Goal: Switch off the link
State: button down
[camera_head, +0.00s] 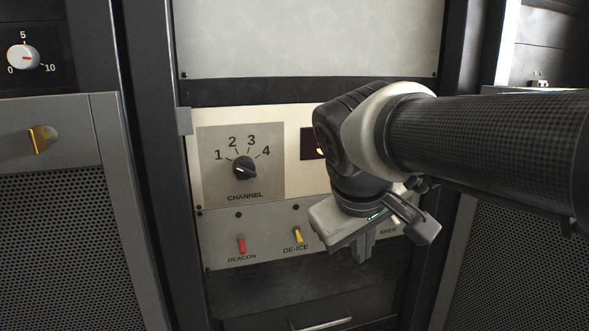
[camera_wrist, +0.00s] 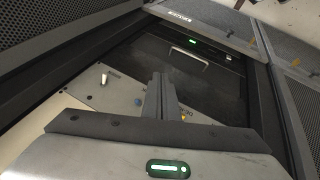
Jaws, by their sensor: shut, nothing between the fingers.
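My gripper (camera_head: 362,246) is shut and empty, pointing down in front of the switch strip (camera_head: 222,226) on the rack. It also shows in the wrist view (camera_wrist: 161,92), fingers together. The strip carries a red toggle (camera_head: 241,243) labelled BEACON and a yellow toggle (camera_head: 298,235) labelled DE-ICE. A white toggle (camera_head: 396,218) shows at the right, near the label SIREN. The wrist view shows a blue toggle (camera_wrist: 138,101) left of my fingers, between the white toggle (camera_wrist: 104,78) and the yellow one (camera_wrist: 183,118). No LINK label is readable; my gripper hides part of the strip.
Above the strip is a cream panel with a black CHANNEL knob (camera_head: 245,167) and a dark display (camera_head: 312,143) partly hidden by my arm. A dark drawer with a handle (camera_head: 321,324) lies below. A dial (camera_head: 23,57) and a yellow latch (camera_head: 41,139) are on the left rack.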

jog(key=w+a+r+n+p, duration=0.2)
jog(key=w+r, duration=0.4)
jog(key=r, duration=0.3)
jog(key=shift+a+t+h+p, duration=0.3)
jog(key=shift+a+h+p, duration=0.15)
jog(key=shift+p, duration=0.55)
jog(key=shift+w, duration=0.1)
jog(key=x, duration=1)
jog(key=shift+b, duration=0.3)
jog(key=shift+f+b, duration=0.15)
jog(key=shift+b, duration=0.15)
